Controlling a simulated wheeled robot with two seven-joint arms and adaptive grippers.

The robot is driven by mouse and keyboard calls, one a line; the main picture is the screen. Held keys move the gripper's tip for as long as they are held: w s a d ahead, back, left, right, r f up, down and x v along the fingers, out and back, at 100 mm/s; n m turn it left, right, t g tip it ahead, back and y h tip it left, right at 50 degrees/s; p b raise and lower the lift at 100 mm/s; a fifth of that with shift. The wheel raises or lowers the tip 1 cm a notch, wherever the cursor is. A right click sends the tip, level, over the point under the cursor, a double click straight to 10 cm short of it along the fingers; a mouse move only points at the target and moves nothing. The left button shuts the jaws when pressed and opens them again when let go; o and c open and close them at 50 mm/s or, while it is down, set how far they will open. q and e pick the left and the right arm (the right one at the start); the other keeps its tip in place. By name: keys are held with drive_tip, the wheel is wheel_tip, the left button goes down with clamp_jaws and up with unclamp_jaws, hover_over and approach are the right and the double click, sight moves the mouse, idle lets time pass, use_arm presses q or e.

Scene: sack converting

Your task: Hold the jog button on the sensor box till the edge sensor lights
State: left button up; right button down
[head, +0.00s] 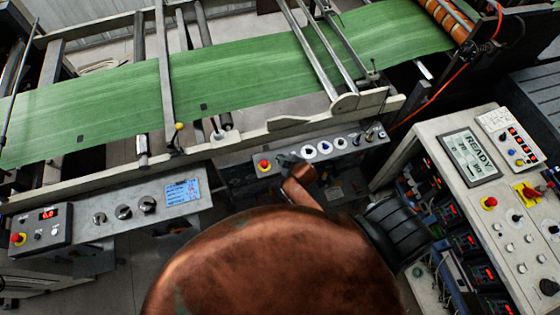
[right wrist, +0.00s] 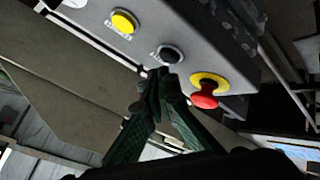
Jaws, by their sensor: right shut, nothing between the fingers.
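The sensor box (head: 350,160) is a grey panel below the green web in the head view; its grey face (right wrist: 215,45) fills the top of the right wrist view. On it are a black button (right wrist: 172,53), a bright yellow round button or lamp (right wrist: 123,22) and a red mushroom stop on a yellow ring (right wrist: 205,97). Whether the yellow one is lit, I cannot tell. My right gripper (head: 287,160) is shut and empty. Its fingertips (right wrist: 160,75) are right at the black button; I cannot tell whether they touch it. My left gripper is not in view.
The red stop (head: 264,165) is close beside my right gripper. The green web (head: 240,80) runs behind. A left panel (head: 130,215) and a large READY console (head: 480,190) flank the box.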

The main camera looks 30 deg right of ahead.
drive_tip(key=shift+f, duration=0.35)
drive_tip(key=shift+f, duration=0.45)
idle(1.7)
idle(3.2)
drive_tip(key=shift+r+p, duration=0.9)
wheel_tip(320, 180, up, 5)
drive_tip(key=p, duration=0.5)
drive_tip(key=shift+r+p, duration=0.1)
drive_tip(key=shift+p, duration=0.2)
idle(0.3)
